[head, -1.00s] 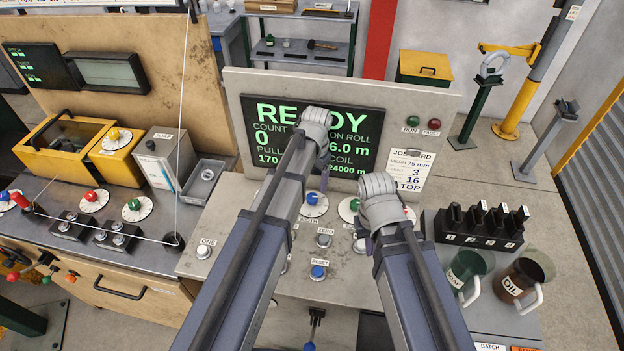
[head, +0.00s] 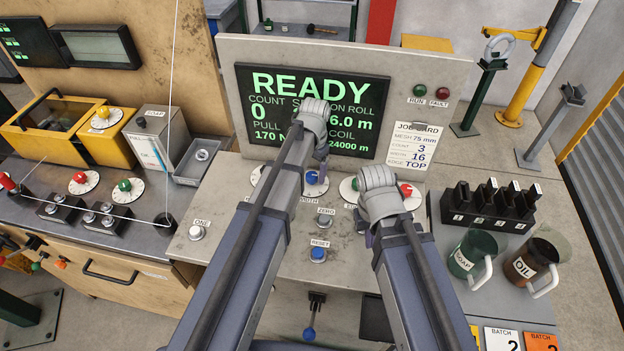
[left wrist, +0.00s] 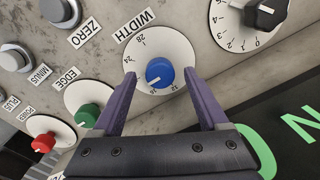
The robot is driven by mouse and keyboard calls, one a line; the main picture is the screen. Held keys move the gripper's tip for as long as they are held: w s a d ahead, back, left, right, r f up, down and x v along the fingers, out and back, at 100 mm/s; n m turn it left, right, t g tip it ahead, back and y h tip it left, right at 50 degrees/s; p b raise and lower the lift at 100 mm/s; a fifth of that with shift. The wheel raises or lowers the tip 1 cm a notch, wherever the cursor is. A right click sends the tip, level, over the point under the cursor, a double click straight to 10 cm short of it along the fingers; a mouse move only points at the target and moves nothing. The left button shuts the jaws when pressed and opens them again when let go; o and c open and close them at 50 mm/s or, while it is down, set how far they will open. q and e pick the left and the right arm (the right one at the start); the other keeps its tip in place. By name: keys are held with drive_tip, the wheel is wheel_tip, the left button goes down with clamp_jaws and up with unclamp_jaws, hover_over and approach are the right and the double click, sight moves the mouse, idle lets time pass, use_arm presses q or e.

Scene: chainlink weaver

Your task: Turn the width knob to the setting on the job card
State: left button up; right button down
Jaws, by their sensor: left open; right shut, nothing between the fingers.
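The blue width knob (head: 311,178) sits on a white dial on the sloping panel, partly hidden behind my left arm. In the left wrist view the knob (left wrist: 160,73) lies between the two purple fingers of my left gripper (left wrist: 160,80), which is open. I see no finger contact with the knob. Its white mark points to the lower left; the exact reading is unclear. The job card (head: 412,147) on the upright panel reads mesh 75 mm, count 3, then 16 and TOP. My right gripper (head: 369,238) is shut and empty over the right part of the panel.
A green knob (left wrist: 88,116) and a red knob (left wrist: 42,143) stand beside the width dial, a black knob (left wrist: 265,14) on its other side. Zero (head: 325,221) and reset (head: 318,254) buttons are nearby. Soap and oil jugs (head: 530,265) stand at the right.

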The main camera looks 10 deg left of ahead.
use_arm(q)
drive_tip(key=shift+f, duration=0.4)
drive_tip(key=shift+c, duration=0.4)
clamp_jaws()
